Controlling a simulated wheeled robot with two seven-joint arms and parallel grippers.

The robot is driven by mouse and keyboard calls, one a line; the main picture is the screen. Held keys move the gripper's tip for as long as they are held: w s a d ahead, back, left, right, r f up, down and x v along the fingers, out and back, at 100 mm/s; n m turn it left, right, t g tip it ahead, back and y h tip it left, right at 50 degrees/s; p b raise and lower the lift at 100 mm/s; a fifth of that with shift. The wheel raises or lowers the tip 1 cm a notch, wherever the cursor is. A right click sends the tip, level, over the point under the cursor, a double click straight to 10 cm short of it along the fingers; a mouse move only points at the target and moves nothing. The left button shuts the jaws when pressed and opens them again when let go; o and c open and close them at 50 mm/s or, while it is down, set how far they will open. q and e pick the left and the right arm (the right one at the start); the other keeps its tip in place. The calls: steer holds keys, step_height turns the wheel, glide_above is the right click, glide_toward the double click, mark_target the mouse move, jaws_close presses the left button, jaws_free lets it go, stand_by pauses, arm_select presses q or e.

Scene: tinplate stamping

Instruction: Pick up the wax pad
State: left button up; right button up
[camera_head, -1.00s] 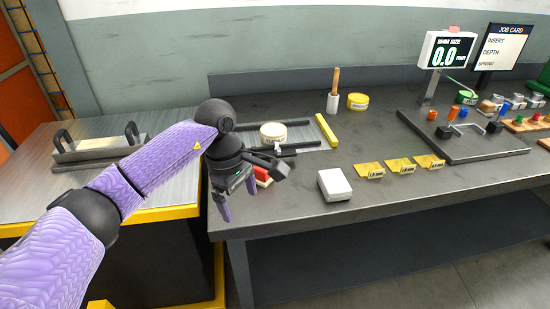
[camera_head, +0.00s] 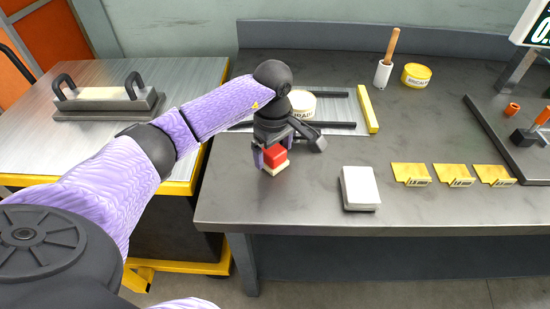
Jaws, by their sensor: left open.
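A small block with a red top and a cream base, which looks like the wax pad (camera_head: 275,168), sits on the grey bench near its left front edge. My left gripper (camera_head: 273,155) is right over it and points down. Its fingers are open, with one finger at the block's left side and the other largely hidden behind the block and the wrist. I cannot tell whether the fingers touch the block. My right gripper is not in view.
A white block (camera_head: 360,187) lies to the right, beside several yellow tags (camera_head: 410,174). Behind my gripper are dark rails (camera_head: 325,127), a round tin (camera_head: 302,104) and a yellow bar (camera_head: 368,108). A handled block (camera_head: 105,97) stands on the left table.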

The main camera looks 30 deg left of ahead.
mark_target(273, 149)
arm_select(q)
steer(key=shift+f, duration=0.5)
steer(key=c, duration=1.3)
step_height(273, 149, up, 10)
steer(key=p, duration=0.2)
steer(key=shift+f+p, duration=0.2)
steer(key=shift+p, duration=0.1)
steer(key=shift+c, duration=0.2)
steer(key=shift+r, duration=0.3)
steer(key=o, duration=0.9)
steer(key=c, duration=0.6)
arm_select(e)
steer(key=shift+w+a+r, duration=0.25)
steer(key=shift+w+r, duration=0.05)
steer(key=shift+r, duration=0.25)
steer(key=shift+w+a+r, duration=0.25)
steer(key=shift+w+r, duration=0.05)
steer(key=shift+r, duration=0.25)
